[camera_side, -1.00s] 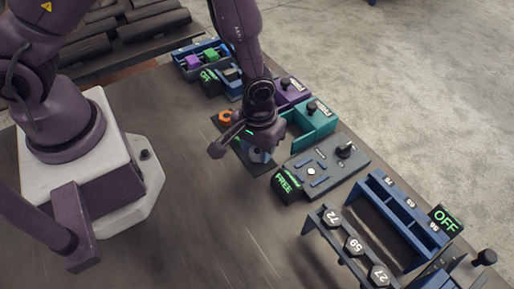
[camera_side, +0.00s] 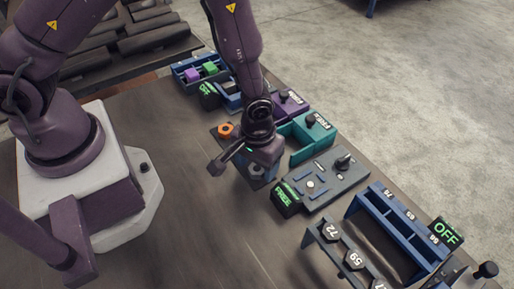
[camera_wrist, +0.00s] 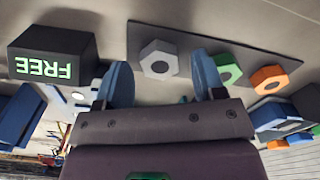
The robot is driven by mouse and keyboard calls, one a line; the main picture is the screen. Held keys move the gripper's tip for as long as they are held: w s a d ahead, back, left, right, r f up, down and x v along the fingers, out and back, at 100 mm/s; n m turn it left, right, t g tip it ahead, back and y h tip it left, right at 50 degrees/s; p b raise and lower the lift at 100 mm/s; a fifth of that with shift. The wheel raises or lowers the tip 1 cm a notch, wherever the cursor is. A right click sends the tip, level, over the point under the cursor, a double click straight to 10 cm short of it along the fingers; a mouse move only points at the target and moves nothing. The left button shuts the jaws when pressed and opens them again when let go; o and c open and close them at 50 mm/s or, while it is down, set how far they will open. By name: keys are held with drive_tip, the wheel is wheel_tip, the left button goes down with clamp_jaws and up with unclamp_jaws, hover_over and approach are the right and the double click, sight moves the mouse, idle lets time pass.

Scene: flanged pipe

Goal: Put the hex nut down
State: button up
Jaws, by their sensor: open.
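The grey hex nut (camera_wrist: 158,60) lies on a dark flat plate (camera_wrist: 190,38) in the wrist view, at the plate's left end. My gripper (camera_wrist: 160,80) is open, with one blue finger to the left of the grey nut and the other to its right. I see a gap on both sides of it. A green nut (camera_wrist: 232,72) and an orange nut (camera_wrist: 270,79) lie farther right on the same plate. In the side view, my gripper (camera_side: 260,166) is low over the plate, by the grey nut (camera_side: 256,171); the orange nut (camera_side: 226,130) shows behind, and the green one is hidden.
A black box reading FREE (camera_side: 286,198) and a grey fixture panel (camera_side: 325,180) stand right of the plate. A teal fixture (camera_side: 310,137) and a purple one (camera_side: 290,103) stand beyond. A blue rack (camera_side: 400,225) is at the lower right. The front table is clear.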

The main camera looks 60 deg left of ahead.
wheel_tip(320, 180, up, 12)
wheel_tip(320, 180, up, 12)
drive_tip(key=r+m+t, duration=0.1)
drive_tip(key=m+t, duration=0.1)
drive_tip(key=t, duration=0.1)
hover_over(257, 168)
drive_tip(key=s+a, duration=0.2)
drive_tip(key=a, duration=0.3)
drive_tip(key=s+a+r+m+t, duration=0.2)
drive_tip(key=s+a+r, duration=0.4)
drive_tip(key=s+r, duration=0.2)
drive_tip(key=shift+s+a+r+m+t, duration=0.2)
drive_tip(key=shift+s+r+m+t, duration=0.15)
drive_tip(key=shift+s, duration=0.15)
